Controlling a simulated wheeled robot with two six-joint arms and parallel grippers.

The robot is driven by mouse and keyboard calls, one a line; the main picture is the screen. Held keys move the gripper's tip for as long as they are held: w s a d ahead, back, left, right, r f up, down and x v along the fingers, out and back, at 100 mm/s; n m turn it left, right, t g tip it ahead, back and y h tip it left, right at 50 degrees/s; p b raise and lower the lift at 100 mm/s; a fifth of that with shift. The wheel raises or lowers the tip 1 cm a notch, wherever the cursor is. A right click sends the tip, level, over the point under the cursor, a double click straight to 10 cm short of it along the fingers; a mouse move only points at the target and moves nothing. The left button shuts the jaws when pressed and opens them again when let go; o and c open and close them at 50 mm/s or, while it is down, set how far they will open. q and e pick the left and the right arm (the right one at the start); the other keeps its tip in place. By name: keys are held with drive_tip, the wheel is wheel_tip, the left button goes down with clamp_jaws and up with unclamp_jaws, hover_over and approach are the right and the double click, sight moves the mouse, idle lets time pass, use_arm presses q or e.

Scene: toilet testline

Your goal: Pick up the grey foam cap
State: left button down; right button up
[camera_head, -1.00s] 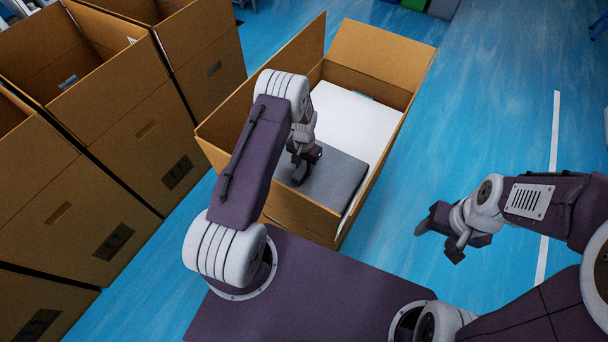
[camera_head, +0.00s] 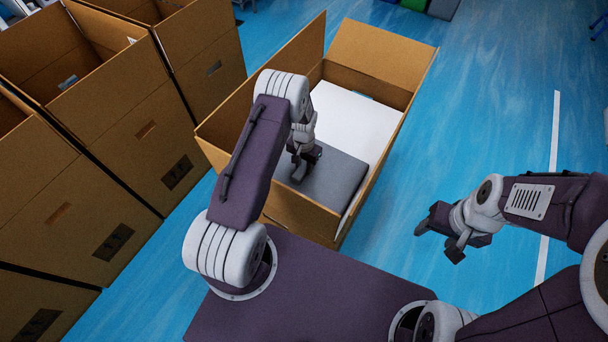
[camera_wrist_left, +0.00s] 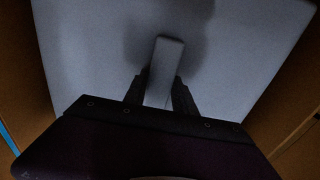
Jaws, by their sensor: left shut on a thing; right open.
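The grey foam cap (camera_head: 338,182) lies at the near end of an open cardboard box (camera_head: 290,215), beside a white sheet-like surface (camera_head: 352,125). My left gripper (camera_head: 298,170) reaches down into the box at the cap's left part. In the left wrist view, its dark fingers (camera_wrist_left: 160,92) close on a narrow grey raised piece (camera_wrist_left: 166,62), which stands out from a broad pale grey surface (camera_wrist_left: 90,50). The cap's underside is hidden, and I cannot tell whether it is lifted. My right gripper (camera_head: 440,240) is open and empty over the blue floor, right of the box.
Several tall open cardboard boxes (camera_head: 75,150) stand in a row at the left. The box around the cap has raised flaps (camera_head: 385,50) at its far end and left side. The blue floor (camera_head: 490,110) at the right is clear, with a white line (camera_head: 553,160).

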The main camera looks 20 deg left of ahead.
idle(0.6)
use_arm(q)
wheel_tip(320, 180, up, 10)
idle(0.4)
wheel_tip(320, 180, up, 28)
drive_tip(key=p, duration=2.3)
